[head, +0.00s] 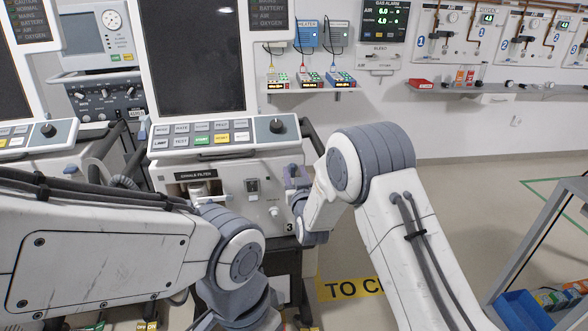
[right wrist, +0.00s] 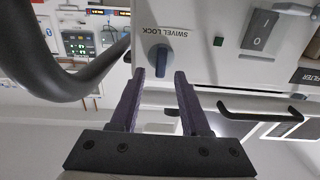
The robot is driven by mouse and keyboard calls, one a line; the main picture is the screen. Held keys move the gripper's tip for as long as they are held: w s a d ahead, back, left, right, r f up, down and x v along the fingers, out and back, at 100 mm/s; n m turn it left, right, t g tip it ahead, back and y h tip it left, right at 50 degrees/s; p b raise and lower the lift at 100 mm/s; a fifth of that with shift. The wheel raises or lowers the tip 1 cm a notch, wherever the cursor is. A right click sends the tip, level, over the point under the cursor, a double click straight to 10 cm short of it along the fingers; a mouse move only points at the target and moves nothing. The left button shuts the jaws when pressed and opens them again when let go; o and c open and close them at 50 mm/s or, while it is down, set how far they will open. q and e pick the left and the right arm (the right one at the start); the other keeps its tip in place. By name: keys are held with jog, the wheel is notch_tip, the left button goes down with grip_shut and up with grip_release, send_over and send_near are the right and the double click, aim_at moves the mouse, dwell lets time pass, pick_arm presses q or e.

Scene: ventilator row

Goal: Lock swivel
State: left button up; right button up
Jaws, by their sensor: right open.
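The swivel lock is a round dark knob with a blue-grey grip bar (right wrist: 158,60) on the ventilator's white front panel, beside an upside-down "SWIVEL LOCK" label (right wrist: 168,31) in the right wrist view. My right gripper (right wrist: 160,75) is open, its two dark purple fingers pointing at the knob. The fingertips lie either side of the knob's lower edge in that view; whether they touch it I cannot tell. In the head view my right gripper (head: 297,177) is at the right side of ventilator 3 (head: 235,170), where my wrist partly hides the panel. My left gripper is not visible.
A thick dark rail (right wrist: 60,80) curves close by on the left of the wrist view. Another ventilator (head: 25,140) stands left. Open floor lies at right, with a cart (head: 540,240).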

jog(key=shift+w+a, duration=0.15)
jog(key=shift+w, duration=0.7)
jog(key=shift+c, duration=0.3)
grip_shut()
